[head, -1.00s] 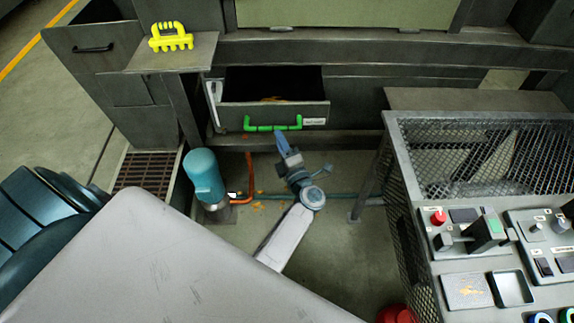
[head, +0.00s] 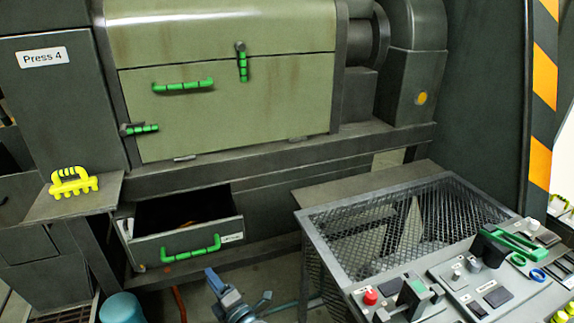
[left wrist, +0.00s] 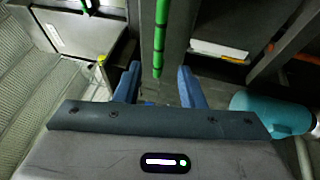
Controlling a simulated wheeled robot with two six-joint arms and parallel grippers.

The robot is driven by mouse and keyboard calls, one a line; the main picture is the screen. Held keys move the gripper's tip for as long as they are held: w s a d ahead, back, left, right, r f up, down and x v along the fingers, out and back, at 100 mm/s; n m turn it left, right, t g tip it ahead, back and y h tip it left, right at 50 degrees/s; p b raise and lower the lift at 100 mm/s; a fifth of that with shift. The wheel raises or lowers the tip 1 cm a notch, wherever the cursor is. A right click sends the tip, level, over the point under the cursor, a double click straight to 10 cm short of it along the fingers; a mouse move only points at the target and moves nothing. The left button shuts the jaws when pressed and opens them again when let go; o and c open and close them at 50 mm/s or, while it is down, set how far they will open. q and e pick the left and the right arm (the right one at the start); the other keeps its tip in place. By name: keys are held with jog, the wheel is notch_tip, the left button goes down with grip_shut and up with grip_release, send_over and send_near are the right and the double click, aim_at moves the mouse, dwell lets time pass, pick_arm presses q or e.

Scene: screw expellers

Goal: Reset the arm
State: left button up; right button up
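My left gripper (head: 212,277) shows at the bottom of the head view, its blue fingers pointing up, in front of and below the open drawer (head: 150,250) with its green handle (head: 190,250). In the left wrist view the two blue fingers (left wrist: 158,72) stand apart with nothing held between them. A green handle (left wrist: 160,40) shows beyond the fingers there. Most of my left arm is cut off by the lower edge of the head view. My right gripper is in neither view.
The green press (head: 230,115) stands behind. A yellow comb-like tool (head: 72,182) sits on the shelf at left. A teal cylinder (head: 122,308) stands at lower left. A mesh cage (head: 375,245) and control panel (head: 470,285) are at right.

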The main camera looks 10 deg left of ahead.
pick_arm(q)
jog(key=s+d+f+m+h, duration=0.25)
jog(key=f+m+h, duration=0.25)
jog(key=f+m, duration=0.3)
jog(key=s+d+f+m+t+h, duration=0.1)
jog(key=s+d+f+m+h, duration=0.15)
jog(key=f+m+h, duration=0.55)
jog(key=s+d+f+m+h, duration=0.15)
jog(key=s+f+m, duration=0.3)
jog(key=f, duration=0.65)
jog(key=s+a+f+m+g+h, duration=0.2)
jog(key=s+f+m+g, duration=0.35)
jog(key=s+f, duration=0.8)
jog(key=s+a+f+m+g, duration=0.2)
jog(key=s+g, duration=0.1)
jog(key=s, duration=0.6)
jog(key=s+a+f+m+g+y, duration=0.1)
jog(key=s+a+f+g, duration=0.2)
jog(key=s, duration=0.6)
jog(key=shift+s+a+f+m+p, duration=0.3)
jog(key=shift+a+f+m+p, duration=0.05)
jog(key=shift+m, duration=0.05)
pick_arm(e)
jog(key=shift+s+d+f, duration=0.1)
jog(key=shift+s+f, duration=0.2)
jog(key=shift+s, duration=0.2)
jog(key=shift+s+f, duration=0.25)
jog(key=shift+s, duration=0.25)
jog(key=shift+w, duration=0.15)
